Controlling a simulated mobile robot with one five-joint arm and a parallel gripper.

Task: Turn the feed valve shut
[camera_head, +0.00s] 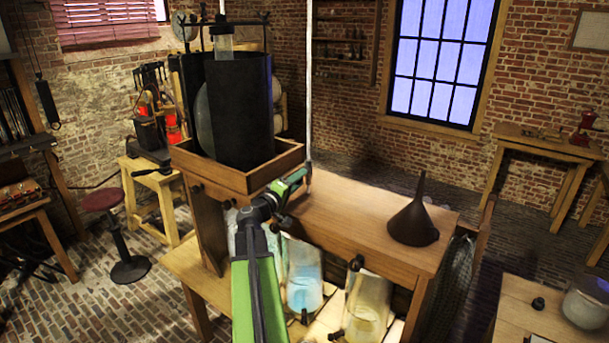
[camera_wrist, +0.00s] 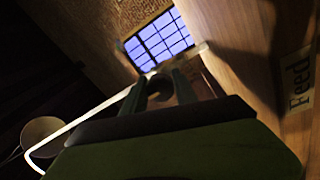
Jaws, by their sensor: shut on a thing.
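My gripper (camera_head: 303,180) is at the front right corner of the raised wooden tray, close beside the thin white upright pipe (camera_head: 309,90). In the wrist view my gripper (camera_wrist: 165,82) points toward the window, with its fingers closed in on the feed valve, which they mostly hide. A paper label reading "Feed" (camera_wrist: 298,80) is on the wood to the right of the fingers. The white pipe (camera_wrist: 85,118) also crosses the wrist view behind the fingers. The angle of the valve's handle cannot be told.
A tall dark cylinder (camera_head: 238,110) stands in the wooden tray (camera_head: 222,178). A dark funnel (camera_head: 413,220) stands on the wooden bench top (camera_head: 345,212). Glass jars, one with blue liquid (camera_head: 304,285) and one pale (camera_head: 366,308), stand below its front edge.

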